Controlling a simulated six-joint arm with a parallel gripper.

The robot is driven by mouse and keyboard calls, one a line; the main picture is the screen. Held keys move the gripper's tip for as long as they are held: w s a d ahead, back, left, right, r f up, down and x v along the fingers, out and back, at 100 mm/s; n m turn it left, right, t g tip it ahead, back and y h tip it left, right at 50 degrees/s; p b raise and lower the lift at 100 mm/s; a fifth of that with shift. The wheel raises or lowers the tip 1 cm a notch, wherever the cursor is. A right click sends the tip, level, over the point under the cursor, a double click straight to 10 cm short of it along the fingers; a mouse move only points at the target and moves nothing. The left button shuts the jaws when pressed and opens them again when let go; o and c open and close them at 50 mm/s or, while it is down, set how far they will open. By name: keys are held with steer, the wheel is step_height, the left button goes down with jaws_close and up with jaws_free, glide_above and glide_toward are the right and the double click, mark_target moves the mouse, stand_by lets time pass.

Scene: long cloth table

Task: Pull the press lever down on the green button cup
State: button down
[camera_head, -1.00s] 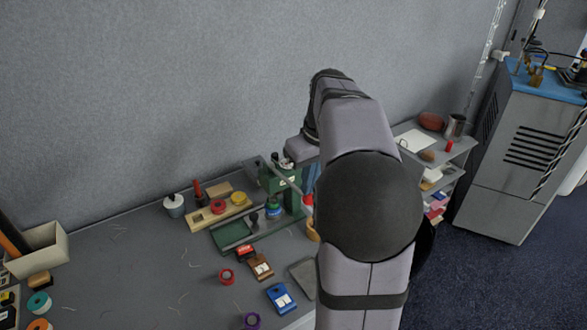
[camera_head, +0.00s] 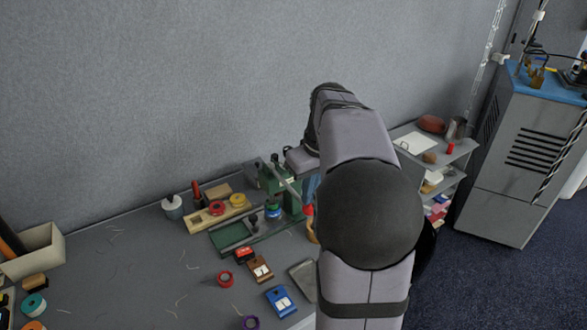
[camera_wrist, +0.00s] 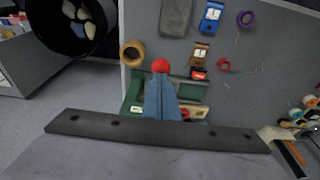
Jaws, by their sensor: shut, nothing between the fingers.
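The green press (camera_head: 270,176) stands on its green base near the back of the table. A small green and blue cup (camera_head: 273,211) sits on the base under the press head. The grey press lever (camera_head: 289,188) slopes down to the right towards a red knob (camera_head: 308,210). In the wrist view the red knob (camera_wrist: 161,65) shows just past the tips of my gripper (camera_wrist: 161,78). My gripper is shut, with its blue fingers together and nothing between them. It appears close against the knob; contact is unclear. My arm hides part of the press's right side.
A wooden tray (camera_head: 204,224) with red and yellow round pieces lies left of the press. A brown box (camera_head: 260,270), a blue box (camera_head: 280,301) and a red ring (camera_head: 225,279) lie in front. A tan ring (camera_wrist: 132,53) lies near the knob. The table's left middle is mostly clear.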

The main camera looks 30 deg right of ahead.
steer(key=shift+f, duration=0.15)
steer(key=shift+w+f+b, duration=0.2)
steer(key=shift+f+b, duration=0.6)
steer(key=shift+f, duration=0.65)
steer(key=shift+r, duration=0.1)
steer(key=shift+w+r+p, duration=0.15)
steer(key=shift+r+p, duration=1.05)
steer(key=shift+p, duration=0.05)
steer(key=shift+w+r+p, duration=0.15)
steer(key=shift+r+p, duration=1)
steer(key=shift+p, duration=0.05)
steer(key=shift+w+r+p, duration=0.15)
steer(key=shift+r+p, duration=1)
steer(key=shift+p, duration=0.05)
steer(key=shift+w+r+p, duration=0.15)
steer(key=shift+r+p, duration=1)
steer(key=shift+w+r+p, duration=0.15)
steer(key=shift+r+p, duration=1.05)
steer(key=shift+r, duration=0.05)
steer(key=shift+w+r+p, duration=0.15)
steer(key=shift+r+p, duration=1)
steer(key=shift+r, duration=0.05)
